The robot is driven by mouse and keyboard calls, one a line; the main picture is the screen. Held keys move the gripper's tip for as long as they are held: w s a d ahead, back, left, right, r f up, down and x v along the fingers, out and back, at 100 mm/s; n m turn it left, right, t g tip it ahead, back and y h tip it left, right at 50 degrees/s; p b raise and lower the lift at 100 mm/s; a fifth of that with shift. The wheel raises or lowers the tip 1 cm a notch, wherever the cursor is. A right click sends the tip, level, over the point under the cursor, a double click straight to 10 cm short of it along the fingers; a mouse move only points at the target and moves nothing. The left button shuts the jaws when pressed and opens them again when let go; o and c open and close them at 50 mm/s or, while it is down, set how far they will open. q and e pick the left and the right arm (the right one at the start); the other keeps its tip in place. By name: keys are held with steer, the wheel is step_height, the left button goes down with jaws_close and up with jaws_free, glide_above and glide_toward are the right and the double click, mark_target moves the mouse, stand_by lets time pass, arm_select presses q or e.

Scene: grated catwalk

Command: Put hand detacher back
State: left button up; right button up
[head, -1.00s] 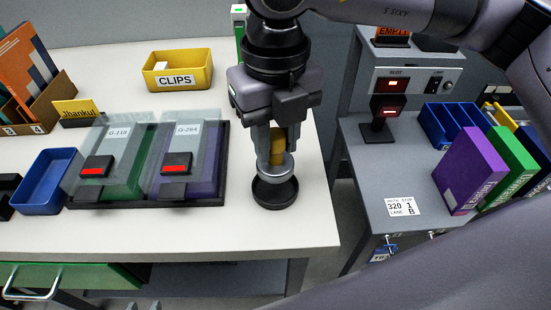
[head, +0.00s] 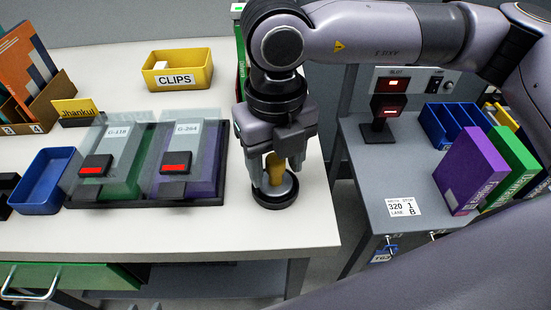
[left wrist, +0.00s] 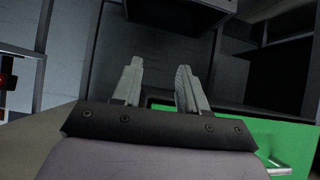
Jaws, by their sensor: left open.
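The hand detacher (head: 275,170), with a yellow grip and a grey metal base, stands upright in a round black holder (head: 276,201) near the right end of the white counter. My right gripper (head: 277,168) points down over it. Its fingers are spread to either side of the yellow grip, with visible gaps, so it looks open. My left gripper is outside the head view. In the left wrist view my left gripper (left wrist: 160,85) is open and empty, above a green drawer front (left wrist: 240,140).
Two transparent cases (head: 117,155) (head: 187,155) lie on a black tray (head: 210,203) left of the holder. A yellow CLIPS bin (head: 177,70) and blue tray (head: 42,180) stand on the counter (head: 180,235). A grey side desk (head: 410,180) is beyond a gap at right.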

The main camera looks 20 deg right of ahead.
mark_target(275, 158)
steer(key=shift+r, duration=0.15)
steer(key=shift+r+p, duration=0.2)
steer(key=shift+p, duration=0.2)
step_height(275, 158, up, 12)
steer(key=shift+f, duration=0.15)
stand_by(0.4)
